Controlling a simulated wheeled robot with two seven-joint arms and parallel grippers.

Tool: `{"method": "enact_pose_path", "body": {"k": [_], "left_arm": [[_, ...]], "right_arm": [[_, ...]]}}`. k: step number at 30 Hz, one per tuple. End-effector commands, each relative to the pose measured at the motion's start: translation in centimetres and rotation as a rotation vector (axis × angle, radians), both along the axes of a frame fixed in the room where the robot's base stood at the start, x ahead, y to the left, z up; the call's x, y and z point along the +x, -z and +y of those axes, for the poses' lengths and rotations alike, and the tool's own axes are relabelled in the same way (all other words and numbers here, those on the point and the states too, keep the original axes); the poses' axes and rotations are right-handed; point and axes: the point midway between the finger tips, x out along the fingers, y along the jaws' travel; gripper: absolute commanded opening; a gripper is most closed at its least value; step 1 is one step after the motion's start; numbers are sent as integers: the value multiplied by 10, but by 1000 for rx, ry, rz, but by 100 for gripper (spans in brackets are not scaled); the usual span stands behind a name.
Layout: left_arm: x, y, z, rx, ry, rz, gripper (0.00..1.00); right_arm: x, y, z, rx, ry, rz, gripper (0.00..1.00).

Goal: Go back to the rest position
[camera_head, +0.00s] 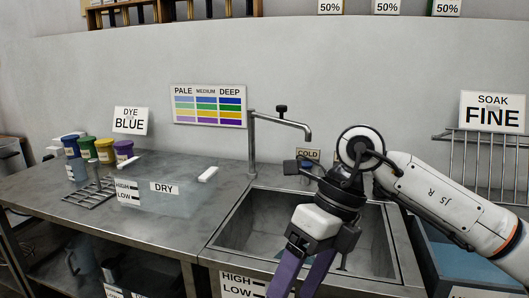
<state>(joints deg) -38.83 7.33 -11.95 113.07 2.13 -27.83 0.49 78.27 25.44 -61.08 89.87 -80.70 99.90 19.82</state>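My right arm comes in from the right, and its gripper (295,285) points down in front of the sink (235,225). Its two purple fingers stand apart with a gap between them, and I see nothing held there. The fingertips run to the bottom edge of the picture, so their ends are cut off. My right wrist and forearm cover the right part of the sink. My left gripper is not in view.
A tap (252,140) stands behind the sink. A grey counter (190,220) on the left holds coloured tubs (104,150), a wire rack (92,193) and a DRY card (164,188). A metal rack (480,160) and blue basin (465,265) are at right.

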Motion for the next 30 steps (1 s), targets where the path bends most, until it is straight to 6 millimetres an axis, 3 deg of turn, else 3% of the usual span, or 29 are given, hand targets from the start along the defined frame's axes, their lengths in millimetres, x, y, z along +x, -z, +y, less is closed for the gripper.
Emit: {"method": "enact_pose_path", "body": {"k": [5, 9, 12, 15, 19, 22, 26, 30], "left_arm": [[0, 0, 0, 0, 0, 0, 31], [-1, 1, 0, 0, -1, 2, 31], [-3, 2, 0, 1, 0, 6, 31], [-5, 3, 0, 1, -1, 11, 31], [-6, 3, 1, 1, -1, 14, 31], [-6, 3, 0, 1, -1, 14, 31], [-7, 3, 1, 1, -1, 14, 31], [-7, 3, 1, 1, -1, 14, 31]], "right_arm": [[-39, 12, 62, 295, -26, 162, 75], [-71, -4, 115, 645, 29, 359, 75], [-77, -31, 140, 926, 147, 526, 75], [-62, -53, 145, 1178, 328, 688, 75], [-21, -56, 124, 1448, 652, 887, 75], [16, -29, 92, 1595, 966, 1027, 75], [47, 45, 38, 1685, 1433, 1182, 75], [43, 138, -13, 1649, 1897, 1294, 75]]}}
